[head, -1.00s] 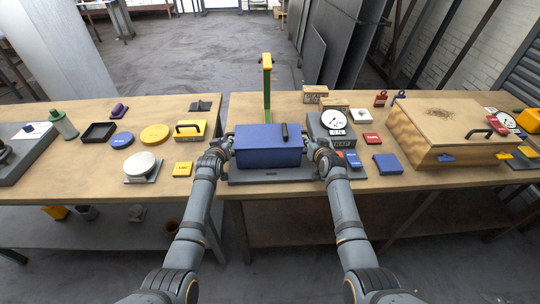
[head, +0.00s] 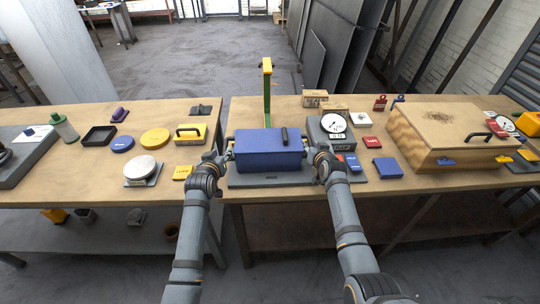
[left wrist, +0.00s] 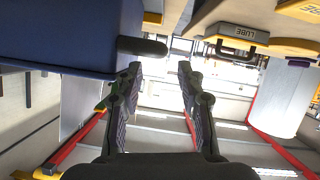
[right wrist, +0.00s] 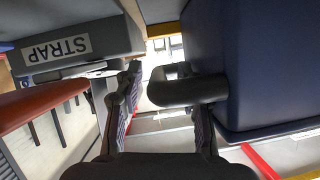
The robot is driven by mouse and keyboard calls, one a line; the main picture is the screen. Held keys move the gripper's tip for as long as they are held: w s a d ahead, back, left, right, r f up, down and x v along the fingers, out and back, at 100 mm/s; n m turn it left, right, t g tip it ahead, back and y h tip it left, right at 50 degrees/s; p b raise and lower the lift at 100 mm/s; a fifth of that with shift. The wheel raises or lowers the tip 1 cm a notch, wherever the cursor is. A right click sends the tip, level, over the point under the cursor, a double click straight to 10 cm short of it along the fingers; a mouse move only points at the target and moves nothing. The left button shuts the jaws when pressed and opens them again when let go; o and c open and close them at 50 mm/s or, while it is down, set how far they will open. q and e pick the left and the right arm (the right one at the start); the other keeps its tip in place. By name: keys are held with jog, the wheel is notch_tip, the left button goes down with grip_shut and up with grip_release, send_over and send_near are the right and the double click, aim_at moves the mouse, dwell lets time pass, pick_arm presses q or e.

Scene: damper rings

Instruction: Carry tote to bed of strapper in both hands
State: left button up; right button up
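The blue tote (head: 268,158) sits level on the grey bed (head: 270,180) of the strapper, in front of its green post (head: 267,95) with a yellow top. My left gripper (head: 224,157) is at the tote's left side. In the left wrist view its fingers (left wrist: 160,75) are apart and empty, with a black tote handle (left wrist: 142,46) just outside them. My right gripper (head: 319,153) is at the tote's right side. In the right wrist view its fingers (right wrist: 165,90) are spread, with the other black handle (right wrist: 185,90) beside the right finger and partly across the gap.
A grey box with a dial (head: 333,123) and a STRAP label stands right of the tote. Blue and red blocks (head: 388,167) and a large wooden box (head: 450,130) lie further right. The left table holds a yellow LUBE case (head: 190,134) and a round-topped scale (head: 140,167).

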pick_arm(q)
jog(key=v, duration=0.4)
pick_arm(e)
jog(key=v, duration=1.2)
